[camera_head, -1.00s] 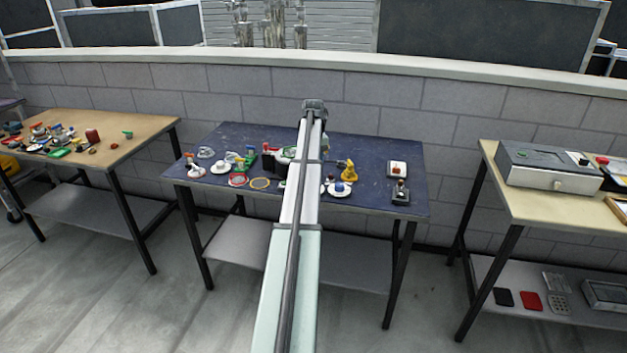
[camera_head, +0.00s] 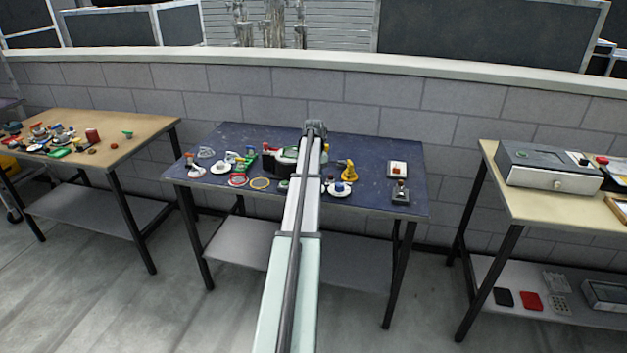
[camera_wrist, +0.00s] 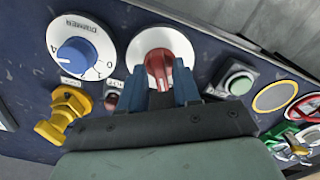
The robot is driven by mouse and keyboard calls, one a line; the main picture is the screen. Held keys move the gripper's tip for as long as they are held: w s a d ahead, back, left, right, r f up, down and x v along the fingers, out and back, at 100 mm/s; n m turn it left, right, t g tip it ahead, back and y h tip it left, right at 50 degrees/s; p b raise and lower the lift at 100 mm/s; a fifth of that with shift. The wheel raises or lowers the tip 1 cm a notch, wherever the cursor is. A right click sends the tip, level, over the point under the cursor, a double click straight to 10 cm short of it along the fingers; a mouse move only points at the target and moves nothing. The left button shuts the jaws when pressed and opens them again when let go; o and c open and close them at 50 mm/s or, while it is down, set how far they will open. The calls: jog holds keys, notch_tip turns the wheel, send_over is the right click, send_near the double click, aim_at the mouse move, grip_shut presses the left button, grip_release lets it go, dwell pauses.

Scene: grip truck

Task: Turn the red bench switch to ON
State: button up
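The red switch knob (camera_wrist: 158,62) sits on a round white plate (camera_wrist: 183,45) in the upper middle of the wrist view. My gripper (camera_wrist: 168,90) is at the knob, with one dark blue finger on each side of its near end. The gap between the fingers is narrow and filled with red. I cannot tell whether both fingers touch the knob. The fingers hide part of the plate's lower edge, and I cannot read an ON mark. In the head view my arm covers the switch and the gripper.
A blue dimmer dial (camera_wrist: 76,55) is left of the switch, above a yellow fitting (camera_wrist: 68,108). A green button (camera_wrist: 239,83) is close on the right, then a yellow ring (camera_wrist: 273,97). The dark blue bench (camera_head: 375,150) has bare surface towards the back.

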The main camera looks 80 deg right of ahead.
grip_shut()
jog(key=shift+m, duration=0.4)
jog(key=m, duration=1.1)
jog(key=shift+w, duration=0.1)
dwell(0.5)
jog(key=shift+o, duration=1)
grip_release()
jog(key=shift+r, duration=0.15)
